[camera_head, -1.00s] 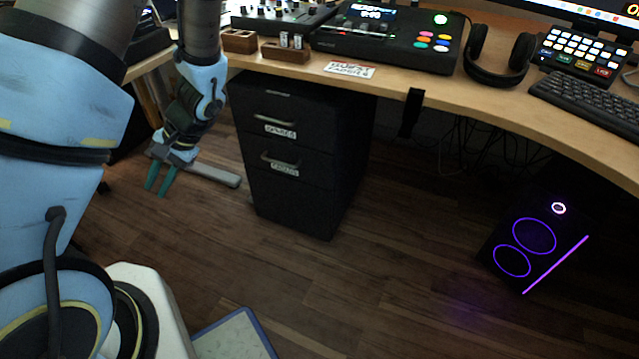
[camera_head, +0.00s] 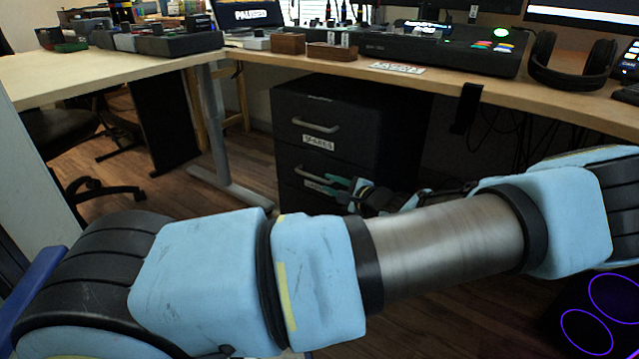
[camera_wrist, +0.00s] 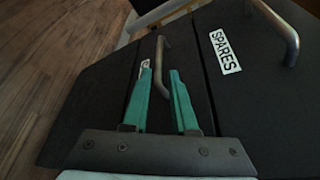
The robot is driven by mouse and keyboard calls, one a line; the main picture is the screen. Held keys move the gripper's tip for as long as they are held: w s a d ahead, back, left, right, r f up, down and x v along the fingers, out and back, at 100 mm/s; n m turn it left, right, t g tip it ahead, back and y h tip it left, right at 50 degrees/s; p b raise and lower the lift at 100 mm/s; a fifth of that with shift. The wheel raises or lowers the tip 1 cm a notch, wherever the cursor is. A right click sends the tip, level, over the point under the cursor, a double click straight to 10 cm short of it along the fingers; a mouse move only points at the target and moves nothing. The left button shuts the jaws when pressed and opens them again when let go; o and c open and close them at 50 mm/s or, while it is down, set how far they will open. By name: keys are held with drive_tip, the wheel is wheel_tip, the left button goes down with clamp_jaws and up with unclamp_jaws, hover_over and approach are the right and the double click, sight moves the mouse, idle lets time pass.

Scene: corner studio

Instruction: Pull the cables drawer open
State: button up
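A black two-drawer cabinet (camera_head: 390,110) stands under the desk. Its upper drawer has a bar handle (camera_head: 316,125) and a label reading SPARES (camera_wrist: 225,52). The lower drawer (camera_wrist: 184,48) has a bar handle (camera_wrist: 162,66) and a label (camera_wrist: 145,66) partly hidden by a finger, its text not legible. Both drawers look shut. My gripper (camera_head: 326,184) is at the lower drawer's front. In the wrist view its teal fingers (camera_wrist: 160,78) are open, with the lower handle between or just beyond the tips; contact cannot be told.
The desk (camera_head: 500,90) overhangs the cabinet, with a console, small boxes and headphones (camera_head: 572,65) on it. A grey desk leg (camera_head: 220,130) stands left of the cabinet. A speaker with purple rings (camera_head: 590,320) is at lower right. Cables hang behind.

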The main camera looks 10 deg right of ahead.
sight(316, 178)
drive_tip(key=b+x, duration=0.1)
drive_tip(key=x, duration=0.6)
drive_tip(key=shift+a+f+b, duration=0.1)
drive_tip(key=shift+b, duration=0.2)
drive_tip(key=shift+c, duration=0.3)
clamp_jaws()
idle(0.7)
